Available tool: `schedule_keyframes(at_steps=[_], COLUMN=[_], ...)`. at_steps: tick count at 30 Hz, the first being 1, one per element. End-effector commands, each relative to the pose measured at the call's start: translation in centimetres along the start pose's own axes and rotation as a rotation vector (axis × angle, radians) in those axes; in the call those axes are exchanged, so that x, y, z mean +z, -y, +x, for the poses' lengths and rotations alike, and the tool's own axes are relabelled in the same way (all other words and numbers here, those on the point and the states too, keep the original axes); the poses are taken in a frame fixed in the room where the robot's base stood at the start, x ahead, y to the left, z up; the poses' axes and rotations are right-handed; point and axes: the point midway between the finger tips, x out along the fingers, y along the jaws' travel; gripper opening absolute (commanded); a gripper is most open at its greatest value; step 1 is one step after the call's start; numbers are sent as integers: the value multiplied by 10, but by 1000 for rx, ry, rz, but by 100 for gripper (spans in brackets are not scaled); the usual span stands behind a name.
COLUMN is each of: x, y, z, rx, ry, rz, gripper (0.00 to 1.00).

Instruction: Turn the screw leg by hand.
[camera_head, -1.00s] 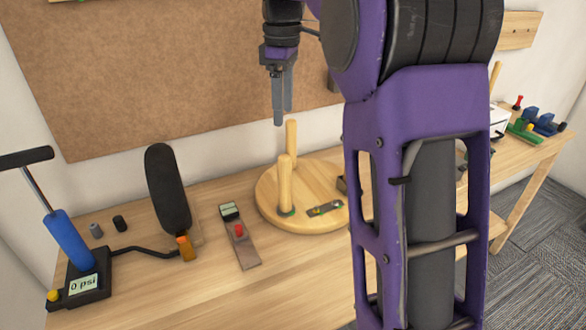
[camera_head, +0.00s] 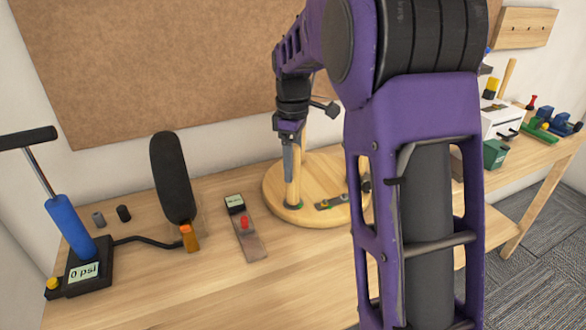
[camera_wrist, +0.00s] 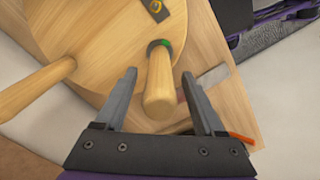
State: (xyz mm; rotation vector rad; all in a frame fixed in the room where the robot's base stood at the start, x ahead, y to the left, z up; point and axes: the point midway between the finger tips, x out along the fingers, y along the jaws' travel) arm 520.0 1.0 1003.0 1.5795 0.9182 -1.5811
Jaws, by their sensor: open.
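The round wooden disc (camera_head: 325,214) lies on the bench with wooden legs standing up from it. The near screw leg (camera_head: 298,191) has a green ring at its base and is partly hidden by my gripper (camera_head: 291,165). In the wrist view this leg (camera_wrist: 160,90) stands between the two fingers of my gripper (camera_wrist: 160,80), with its green and dark ring (camera_wrist: 159,43) at the disc. The fingers are open, with gaps on both sides of the leg.
A board with a red knob (camera_head: 245,223) is left of the disc. The front bench is clear.

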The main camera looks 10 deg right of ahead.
Motion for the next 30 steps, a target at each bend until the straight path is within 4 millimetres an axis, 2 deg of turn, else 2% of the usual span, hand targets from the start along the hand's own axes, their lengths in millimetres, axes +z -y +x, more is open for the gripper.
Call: schedule_keyframes(at_steps=[4,12,21,24,30], x=[0,0,0,0,0], y=[0,0,0,0,0], z=[8,8,8,8,8], rx=[1,1,1,1,1], ry=[0,0,0,0,0], rz=[0,0,0,0,4], gripper=[71,69,15,0,0])
